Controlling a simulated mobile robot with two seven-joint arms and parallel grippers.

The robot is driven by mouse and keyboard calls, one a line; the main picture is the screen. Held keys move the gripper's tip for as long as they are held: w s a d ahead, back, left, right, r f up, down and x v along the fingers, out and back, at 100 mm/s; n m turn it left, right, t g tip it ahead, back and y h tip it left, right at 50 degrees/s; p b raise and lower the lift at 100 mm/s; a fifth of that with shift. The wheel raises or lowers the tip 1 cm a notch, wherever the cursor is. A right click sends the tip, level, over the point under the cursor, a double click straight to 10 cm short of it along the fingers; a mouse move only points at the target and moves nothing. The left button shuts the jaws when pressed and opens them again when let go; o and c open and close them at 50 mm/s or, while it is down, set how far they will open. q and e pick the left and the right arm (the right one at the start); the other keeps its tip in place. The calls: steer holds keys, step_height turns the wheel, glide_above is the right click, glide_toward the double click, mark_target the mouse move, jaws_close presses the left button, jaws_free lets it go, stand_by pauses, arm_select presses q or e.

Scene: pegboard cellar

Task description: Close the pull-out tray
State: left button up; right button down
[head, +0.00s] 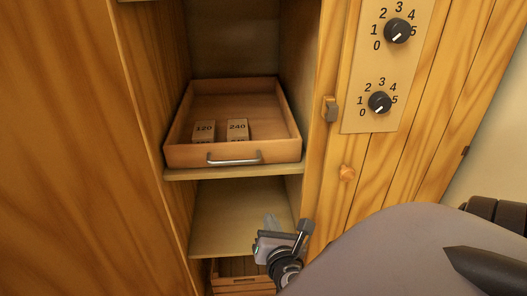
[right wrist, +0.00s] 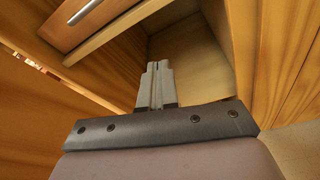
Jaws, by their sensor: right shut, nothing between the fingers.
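The pull-out tray (head: 235,153) is a shallow wooden box on a shelf inside the open cabinet. Its front wall stands at about the shelf's front edge, with a metal bar handle (head: 234,160) on it. The tray front also shows at the upper left of the right wrist view (right wrist: 66,32), with its handle (right wrist: 84,11). My right gripper (head: 271,222) is below and a little right of the tray, in front of the lower compartment. Its fingers (right wrist: 157,66) are shut with nothing between them, apart from the tray. My left gripper is out of view.
Two small blocks marked 120 (head: 204,128) and 240 (head: 237,127) sit in the tray. A lower shelf (head: 230,215) is bare, with a slatted wooden crate (head: 240,285) beneath. The right panel carries two dials (head: 397,31) (head: 380,102), a latch (head: 331,110) and a wooden knob (head: 347,173).

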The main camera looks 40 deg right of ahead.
mark_target(268, 153)
step_height(268, 153, up, 7)
steer(key=d+n+t+h, duration=0.1)
steer(key=d+n+h, duration=0.1)
steer(key=n+h, duration=0.1)
steer(key=p+x, duration=0.2)
steer(key=x, duration=1.2)
steer(key=shift+w+f, duration=0.15)
steer(key=shift+w, duration=0.05)
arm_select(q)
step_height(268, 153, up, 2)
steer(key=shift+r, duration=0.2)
